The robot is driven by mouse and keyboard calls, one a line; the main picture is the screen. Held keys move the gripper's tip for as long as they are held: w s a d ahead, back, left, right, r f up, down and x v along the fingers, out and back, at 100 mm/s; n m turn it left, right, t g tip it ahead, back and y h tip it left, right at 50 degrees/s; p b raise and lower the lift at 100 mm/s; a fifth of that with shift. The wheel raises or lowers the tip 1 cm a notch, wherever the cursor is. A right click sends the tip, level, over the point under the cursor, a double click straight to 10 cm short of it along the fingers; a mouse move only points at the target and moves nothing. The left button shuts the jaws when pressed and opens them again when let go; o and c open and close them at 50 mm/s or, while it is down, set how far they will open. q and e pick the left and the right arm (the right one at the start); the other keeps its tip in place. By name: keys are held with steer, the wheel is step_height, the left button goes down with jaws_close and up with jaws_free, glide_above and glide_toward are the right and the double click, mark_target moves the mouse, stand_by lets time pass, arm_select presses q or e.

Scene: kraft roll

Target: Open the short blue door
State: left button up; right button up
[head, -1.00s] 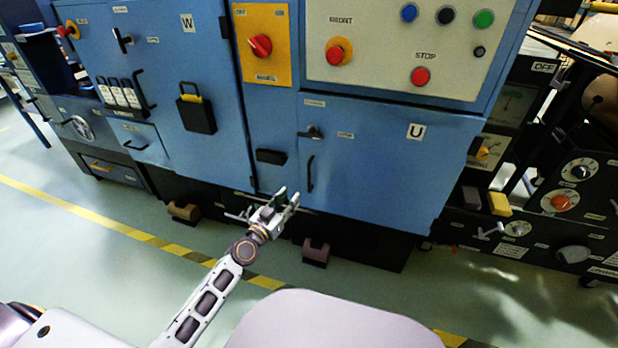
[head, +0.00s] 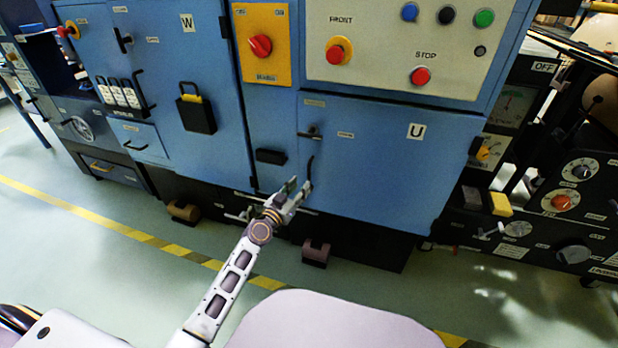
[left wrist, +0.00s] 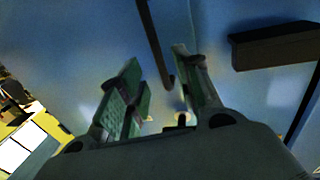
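The short blue door (head: 385,165), marked U, sits low on the blue cabinet under the cream control panel and looks closed. It has a dark latch (head: 310,134) at its upper left and a black upright bar handle (head: 310,168) below that. My left gripper (head: 299,187) is at the handle's lower end. In the left wrist view my left gripper (left wrist: 160,98) has its green-padded fingers apart. The handle (left wrist: 157,45) shows between them, its end near the fingertips. I cannot tell whether they touch. My right gripper is not in view.
The cream panel (head: 385,80) carries red, blue, black and green buttons. A black block (head: 270,156) sticks out left of the door. A brown foot block (head: 316,252) stands below. Black equipment (head: 565,190) stands at the right. The floor in front is open.

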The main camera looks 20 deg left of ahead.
mark_target(309, 176)
arm_select(q)
steer(key=shift+b+x, duration=0.4)
steer(key=shift+x, duration=3.2)
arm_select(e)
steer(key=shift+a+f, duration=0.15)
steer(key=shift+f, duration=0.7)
arm_select(q)
steer(key=c, duration=0.7)
jaws_close()
